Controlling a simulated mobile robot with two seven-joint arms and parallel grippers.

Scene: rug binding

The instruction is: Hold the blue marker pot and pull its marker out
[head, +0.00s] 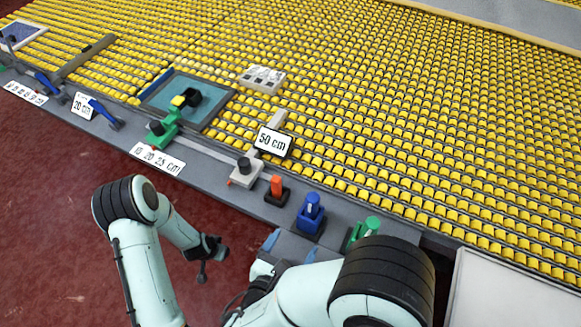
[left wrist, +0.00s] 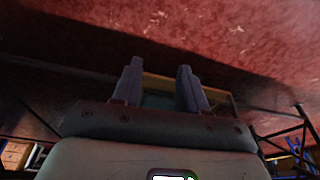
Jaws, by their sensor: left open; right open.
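The blue marker pot (head: 309,224) stands upright on the grey ledge in the head view, right of centre. Its marker (head: 313,206), blue with a pale patch, stands upright in it. My right gripper (head: 290,248) is just in front of the pot, open, with its two bluish fingertips apart; my right arm hides part of it. I cannot tell whether it touches anything. My left gripper (left wrist: 160,88) is open and empty in the left wrist view, with red floor beyond it. In the head view my left arm hangs in front of the ledge, away from the pot.
An orange marker in a black pot (head: 277,194) stands just left of the blue pot. A green pot (head: 364,230) is close on the right, partly behind my right arm. A "50 cm" sign (head: 272,142) and yellow rows lie behind. Red floor (head: 60,220) is clear at left.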

